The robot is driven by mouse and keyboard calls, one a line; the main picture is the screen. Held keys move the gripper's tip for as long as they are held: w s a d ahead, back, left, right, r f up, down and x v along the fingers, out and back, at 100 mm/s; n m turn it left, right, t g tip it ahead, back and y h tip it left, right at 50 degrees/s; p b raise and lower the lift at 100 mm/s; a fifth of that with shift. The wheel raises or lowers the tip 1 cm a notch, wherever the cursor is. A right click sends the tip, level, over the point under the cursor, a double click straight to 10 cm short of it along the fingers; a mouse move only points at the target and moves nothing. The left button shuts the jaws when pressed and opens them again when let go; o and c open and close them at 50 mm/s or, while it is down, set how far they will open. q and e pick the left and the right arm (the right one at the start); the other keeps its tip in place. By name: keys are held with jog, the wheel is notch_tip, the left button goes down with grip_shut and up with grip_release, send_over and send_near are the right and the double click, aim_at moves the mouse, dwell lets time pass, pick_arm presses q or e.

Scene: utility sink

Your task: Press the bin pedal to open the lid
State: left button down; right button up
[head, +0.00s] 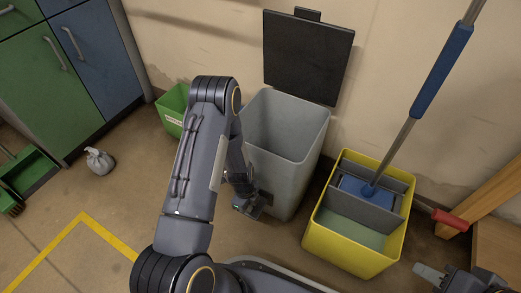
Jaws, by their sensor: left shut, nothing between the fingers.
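The grey bin (285,125) stands against the wall in the middle of the head view. Its dark lid (307,57) is open, raised nearly upright against the wall, and the bin's inside shows. My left gripper (245,208) is shut and empty, low at the bin's front left. The pedal cannot be made out; the gripper and arm cover that area, so I cannot tell whether they touch. My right gripper (430,275) shows only partly at the bottom right, away from the bin; its opening is unclear.
A yellow mop bucket (323,242) with a blue-handled mop (443,68) stands close right of the bin. A small green bin (171,104) is to the left. A grey tied bag (99,161) lies on the floor before the cabinets (50,90).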

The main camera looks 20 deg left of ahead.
pick_arm(q)
notch_tip(320, 180, up, 9)
jog(key=p, duration=0.5)
jog(key=shift+p, duration=0.4)
jog(key=shift+f, duration=0.15)
dwell(0.4)
